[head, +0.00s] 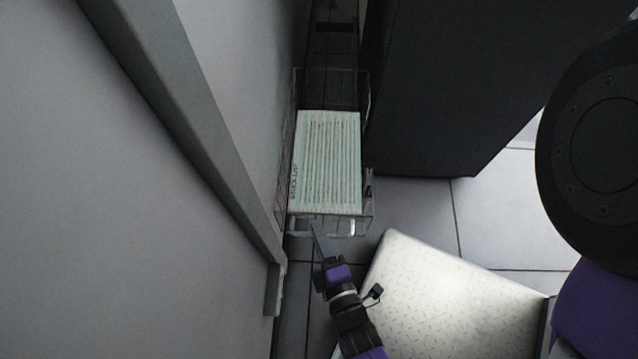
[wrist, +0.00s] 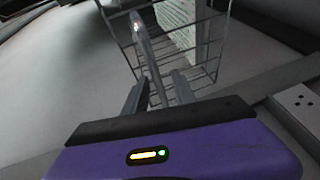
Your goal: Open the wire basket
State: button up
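The wire basket (head: 368,205) is in the head view, top centre. It holds a pale green striped stack of punch cards (head: 328,160) and appears pulled out from a dark recess. A light handle bar (head: 300,226) runs along its front. My gripper (head: 318,232) is at the middle of that front. In the wrist view, the basket's wires (wrist: 205,60) are ahead, and the handle bar (wrist: 146,55) passes between the two spread fingers of my gripper (wrist: 157,88). A gap shows beside the bar, so the fingers look open around it. Whether either finger touches the bar is unclear.
A grey panel (head: 110,200) with a raised rail runs close along the left of the basket. A black cabinet (head: 440,90) stands close on its right. Tiled floor (head: 415,205) shows in front.

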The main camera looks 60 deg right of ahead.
jog(key=v, duration=0.7)
jog(key=shift+s+a+p, duration=0.25)
jog(key=shift+s+p, duration=0.05)
jog(key=shift+r, duration=0.15)
